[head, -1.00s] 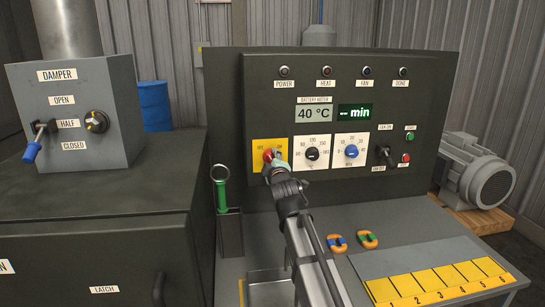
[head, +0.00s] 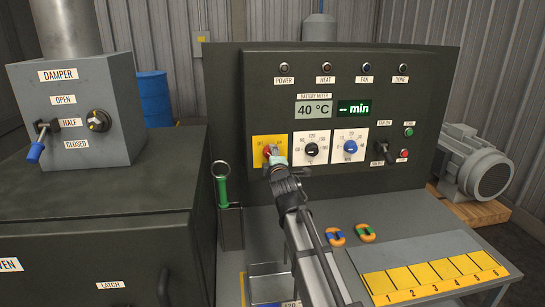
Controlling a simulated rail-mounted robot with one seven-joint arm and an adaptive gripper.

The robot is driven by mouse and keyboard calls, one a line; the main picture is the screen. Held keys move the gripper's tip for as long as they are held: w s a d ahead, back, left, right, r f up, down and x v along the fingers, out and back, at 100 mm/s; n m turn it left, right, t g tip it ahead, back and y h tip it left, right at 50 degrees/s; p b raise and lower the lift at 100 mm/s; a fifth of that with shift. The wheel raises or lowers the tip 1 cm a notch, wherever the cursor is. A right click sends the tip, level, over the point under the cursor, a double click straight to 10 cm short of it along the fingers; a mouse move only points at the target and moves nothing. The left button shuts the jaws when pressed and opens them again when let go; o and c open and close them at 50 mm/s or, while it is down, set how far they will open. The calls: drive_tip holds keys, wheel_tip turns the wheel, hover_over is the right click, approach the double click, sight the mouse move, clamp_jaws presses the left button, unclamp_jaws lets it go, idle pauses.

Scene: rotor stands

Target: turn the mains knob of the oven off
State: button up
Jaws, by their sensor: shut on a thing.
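The red mains knob (head: 268,151) sits on a yellow plate (head: 257,142) at the left of the oven's control panel (head: 400,100). My gripper (head: 275,158) is at the knob and shut on it, with my arm reaching up from the bottom of the picture. The gripper covers the lower right part of the knob and plate, so the knob's exact pointing is hard to read. The display (head: 354,109) shows "– min" beside a "40 °C" readout (head: 314,111).
Right of the mains knob are a black dial (head: 311,149), a blue dial (head: 351,147) and a black switch (head: 383,150). A green-handled tool (head: 222,190) stands in a holder to the left. Two coloured rings (head: 336,236) (head: 366,233) lie on the bench.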

drive_tip(key=o, duration=1.2)
drive_tip(key=shift+c, duration=0.2)
drive_tip(key=v, duration=1.2)
